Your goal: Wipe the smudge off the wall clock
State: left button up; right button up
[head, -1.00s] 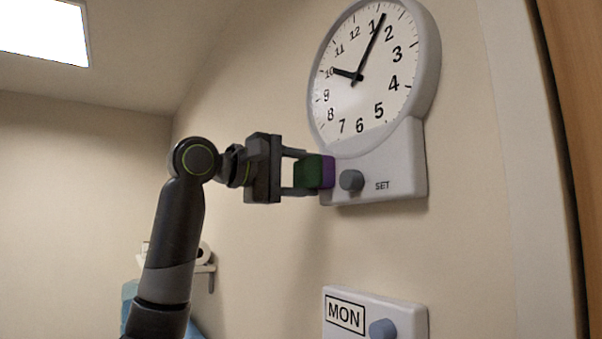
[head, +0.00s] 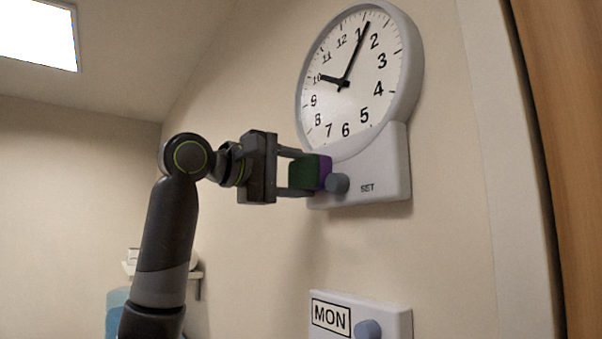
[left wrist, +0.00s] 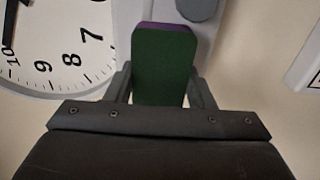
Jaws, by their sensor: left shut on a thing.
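The wall clock (head: 348,95) hangs on the wall, with a white face, black hands and a grey rim. Below its face is a light panel (head: 385,165) with a grey knob (head: 337,183) and the word SET. My left gripper (head: 300,173) is shut on a block-shaped wiper (head: 306,172) with a green body and a purple face. The wiper is at the panel's left side, just left of the knob; I cannot tell whether it touches. The left wrist view also shows the wiper (left wrist: 163,65) between the fingers. I see no clear smudge. My right gripper is not in view.
A second panel marked MON (head: 331,317) with a blue-grey knob (head: 368,329) is on the wall below the clock. A wooden door or frame (head: 560,150) stands at the right. A small shelf (head: 193,274) is at the lower left.

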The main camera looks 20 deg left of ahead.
aim_at(289, 178)
pick_arm(q)
jog(key=shift+w+a, duration=0.55)
jog(key=shift+a, duration=0.25)
jog(key=shift+w+a+f, duration=0.15)
jog(key=shift+w+a, duration=0.1)
jog(key=shift+a, duration=0.25)
jog(key=shift+s, duration=0.1)
jog(key=shift+b+v, duration=0.45)
jog(key=shift+v, duration=0.5)
jog(key=shift+b+v, duration=0.6)
jog(key=shift+v, duration=1.3)
jog(key=shift+s, duration=0.15)
